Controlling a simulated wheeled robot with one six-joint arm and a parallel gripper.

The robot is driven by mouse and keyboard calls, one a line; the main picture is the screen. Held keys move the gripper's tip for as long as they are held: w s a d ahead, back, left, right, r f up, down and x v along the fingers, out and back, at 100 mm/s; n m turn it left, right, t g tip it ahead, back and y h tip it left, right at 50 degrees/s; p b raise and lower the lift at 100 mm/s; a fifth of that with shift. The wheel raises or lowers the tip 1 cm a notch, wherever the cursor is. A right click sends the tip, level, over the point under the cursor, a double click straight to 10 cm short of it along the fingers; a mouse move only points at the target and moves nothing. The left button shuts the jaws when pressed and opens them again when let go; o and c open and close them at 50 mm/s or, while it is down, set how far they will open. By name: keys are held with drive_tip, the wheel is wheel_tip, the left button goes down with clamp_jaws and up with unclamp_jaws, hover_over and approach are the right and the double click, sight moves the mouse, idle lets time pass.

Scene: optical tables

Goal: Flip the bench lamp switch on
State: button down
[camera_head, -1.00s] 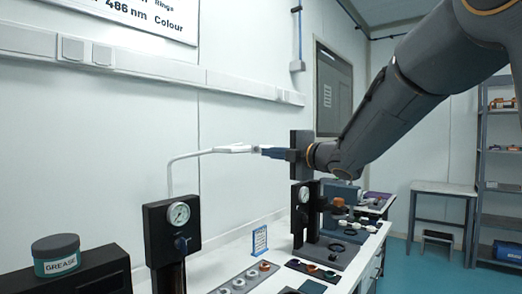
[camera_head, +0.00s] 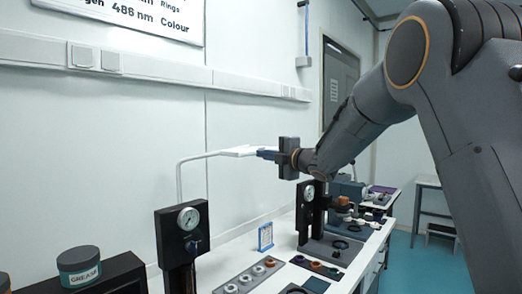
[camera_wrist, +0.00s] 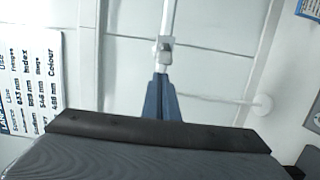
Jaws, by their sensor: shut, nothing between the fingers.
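The bench lamp (camera_head: 180,182) has a white tube that rises behind the gauge post and bends right to a pale, slim head (camera_head: 238,151). My gripper (camera_head: 260,152) is at the right end of this head. Its blue fingers are shut, with nothing seen between them. In the wrist view the closed fingertips (camera_wrist: 161,76) point at a small pale block (camera_wrist: 164,48) on a white tube. They are very close to it; I cannot tell whether they touch. The switch lever and its position cannot be made out.
A black post with a round gauge (camera_head: 188,218) stands in front of the lamp. A grease tub (camera_head: 79,266) sits at lower left. The white bench (camera_head: 228,262) carries a blue sign (camera_head: 265,236) and trays of small parts. The wall is close behind.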

drive_tip(key=shift+w+d, duration=0.35)
drive_tip(key=shift+d, duration=0.25)
